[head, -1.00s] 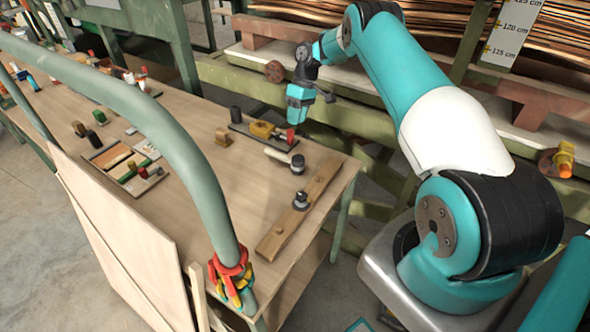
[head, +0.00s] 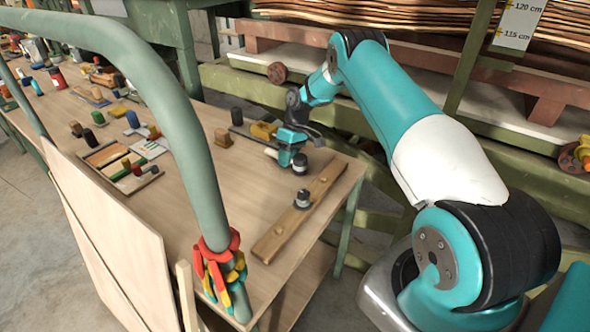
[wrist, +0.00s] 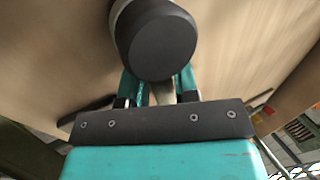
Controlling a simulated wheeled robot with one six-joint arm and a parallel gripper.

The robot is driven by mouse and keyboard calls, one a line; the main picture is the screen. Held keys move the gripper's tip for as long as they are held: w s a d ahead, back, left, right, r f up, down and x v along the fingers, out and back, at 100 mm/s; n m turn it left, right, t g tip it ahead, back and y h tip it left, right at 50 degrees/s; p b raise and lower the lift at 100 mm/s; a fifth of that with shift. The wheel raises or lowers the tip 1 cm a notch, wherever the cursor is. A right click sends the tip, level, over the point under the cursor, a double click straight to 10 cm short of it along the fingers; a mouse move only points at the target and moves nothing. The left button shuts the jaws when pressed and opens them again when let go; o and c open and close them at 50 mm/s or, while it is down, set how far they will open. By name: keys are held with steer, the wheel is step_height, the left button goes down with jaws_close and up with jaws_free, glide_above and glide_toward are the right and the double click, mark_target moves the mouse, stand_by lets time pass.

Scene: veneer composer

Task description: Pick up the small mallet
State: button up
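The small mallet lies near the right end of the workbench. In the head view its dark round head (head: 300,163) shows just right of my gripper (head: 286,158), and a pale bit of its handle (head: 270,153) shows to the left. In the wrist view the mallet head (wrist: 157,42) is large at the top. My gripper's two teal fingers (wrist: 160,88) stand on either side of the pale handle, below the head. I cannot tell whether they press on it.
A wooden board (head: 298,212) with a dark knob (head: 302,199) lies in front of the mallet. A flat tray of pieces (head: 130,166) lies farther left. A green curved rail (head: 180,110) crosses the front of the bench.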

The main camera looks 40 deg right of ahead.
steer(key=shift+f, duration=0.15)
steer(key=shift+c, duration=0.3)
jaws_close()
step_height(320, 180, up, 20)
steer(key=p, duration=0.3)
